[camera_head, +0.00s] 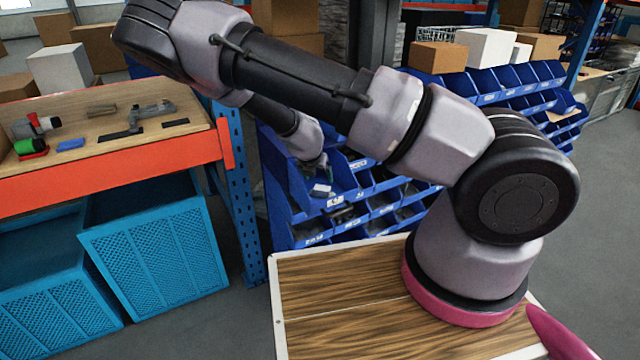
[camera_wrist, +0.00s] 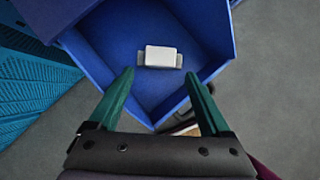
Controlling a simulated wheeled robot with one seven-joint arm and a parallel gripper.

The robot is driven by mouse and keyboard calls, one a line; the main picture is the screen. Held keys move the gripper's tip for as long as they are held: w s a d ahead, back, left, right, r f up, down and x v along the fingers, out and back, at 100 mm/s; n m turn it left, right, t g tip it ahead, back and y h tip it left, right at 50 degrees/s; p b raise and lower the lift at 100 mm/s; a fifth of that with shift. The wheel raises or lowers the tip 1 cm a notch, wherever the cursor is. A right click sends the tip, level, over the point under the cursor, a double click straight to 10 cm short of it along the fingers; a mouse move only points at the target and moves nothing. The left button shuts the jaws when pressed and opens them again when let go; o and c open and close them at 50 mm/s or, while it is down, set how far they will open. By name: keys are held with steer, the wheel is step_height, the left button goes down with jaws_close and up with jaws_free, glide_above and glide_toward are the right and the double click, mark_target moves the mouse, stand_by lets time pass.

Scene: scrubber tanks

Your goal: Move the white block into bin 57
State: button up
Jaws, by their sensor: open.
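The white block (camera_wrist: 160,56) lies inside a blue bin (camera_wrist: 112,45), toward its far side in the wrist view, with small grey parts showing at both its ends. My gripper (camera_wrist: 158,76) is open, with its two green fingers spread over the bin's near part. The block is beyond the fingertips, not between them. In the head view the block (camera_head: 321,188) appears as a small white shape in a bin of the blue rack (camera_head: 283,205), just below my gripper (camera_head: 319,163). I cannot read a number 57 on any bin label.
A wooden workbench (camera_head: 95,88) with tools stands at the left, above turquoise crates (camera_head: 155,250). A blue rack post (camera_head: 238,195) stands beside the bin rack. Another blue bin rack (camera_head: 490,85) and cardboard boxes (camera_head: 438,57) are behind. Grey floor is clear at the right.

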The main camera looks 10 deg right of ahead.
steer(key=s+a+r+n+g+y, duration=0.1)
steer(key=s+a+r+n+y, duration=0.15)
steer(key=r+n, duration=0.5)
steer(key=s+a+r+n+y, duration=0.1)
steer(key=s+r+n+y, duration=0.3)
steer(key=r, duration=0.7)
steer(key=s+a+r+n+g+y, duration=0.1)
steer(key=s+r+n+y, duration=0.15)
steer(key=r+n, duration=0.55)
steer(key=s+d+r+n+t+h, duration=0.1)
steer(key=s+d+r+n+h, duration=0.1)
steer(key=s+d+r+n, duration=0.4)
steer(key=s+d+r+n+t+h, duration=0.2)
steer(key=s+d+r+n, duration=0.4)
steer(key=s+r+n, duration=0.4)
step_height(320, 180, up, 2)
steer(key=shift+s+d+r+n, duration=0.1)
steer(key=shift+s+d+n, duration=0.3)
steer(key=shift+n, duration=0.55)
steer(key=shift+w, duration=0.1)
